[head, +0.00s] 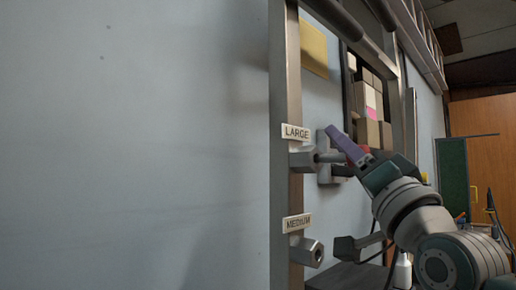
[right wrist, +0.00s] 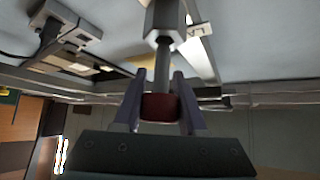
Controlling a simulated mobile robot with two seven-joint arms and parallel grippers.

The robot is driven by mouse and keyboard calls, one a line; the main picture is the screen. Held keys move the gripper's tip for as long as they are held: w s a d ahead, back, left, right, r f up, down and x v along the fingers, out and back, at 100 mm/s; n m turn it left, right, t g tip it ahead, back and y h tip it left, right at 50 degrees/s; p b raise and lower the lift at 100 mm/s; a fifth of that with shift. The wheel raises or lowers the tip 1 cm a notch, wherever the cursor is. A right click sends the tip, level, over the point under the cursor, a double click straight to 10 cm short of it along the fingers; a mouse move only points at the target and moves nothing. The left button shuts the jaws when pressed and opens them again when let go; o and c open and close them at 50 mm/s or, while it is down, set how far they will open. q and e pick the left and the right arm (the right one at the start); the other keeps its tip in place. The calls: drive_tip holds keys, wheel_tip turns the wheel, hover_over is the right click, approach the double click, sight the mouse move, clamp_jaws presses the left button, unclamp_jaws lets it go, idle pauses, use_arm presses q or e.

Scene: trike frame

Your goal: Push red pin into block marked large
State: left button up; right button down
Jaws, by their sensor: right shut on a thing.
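The block marked large (head: 302,158) is a grey block on an upright post, under the white LARGE label (head: 295,132). In the right wrist view the block (right wrist: 165,22) is at the top. The red pin has a dark red head (right wrist: 160,107) and a grey shaft (right wrist: 163,62). The shaft runs to the block's face and seems to enter it; how deep is hidden. A length of shaft shows between head and block. My right gripper (right wrist: 158,85) has its purple fingers shut on the red head. It also shows in the head view (head: 345,145). My left gripper is not in view.
A second block (head: 307,252) sits lower on the post (head: 283,75) under a MEDIUM label (head: 296,223). Another dark grey bracket (head: 352,247) is to its right. Shelves with boxes (head: 368,100) stand behind. The wall at left is bare.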

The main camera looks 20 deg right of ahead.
drive_tip(key=shift+w+a+b, duration=0.25)
drive_tip(key=shift+w+a, duration=0.15)
drive_tip(key=shift+w, duration=0.5)
drive_tip(key=shift+w+a+b, duration=0.25)
drive_tip(key=shift+w+a, duration=0.1)
drive_tip(key=shift+w, duration=0.5)
drive_tip(key=shift+c, duration=1.9)
unclamp_jaws()
drive_tip(key=b, duration=0.1)
approach(327, 155)
drive_tip(key=x, duration=0.2)
drive_tip(key=shift+w+d+r, duration=0.1)
drive_tip(key=shift+w+d, duration=0.2)
drive_tip(key=shift+d, duration=0.05)
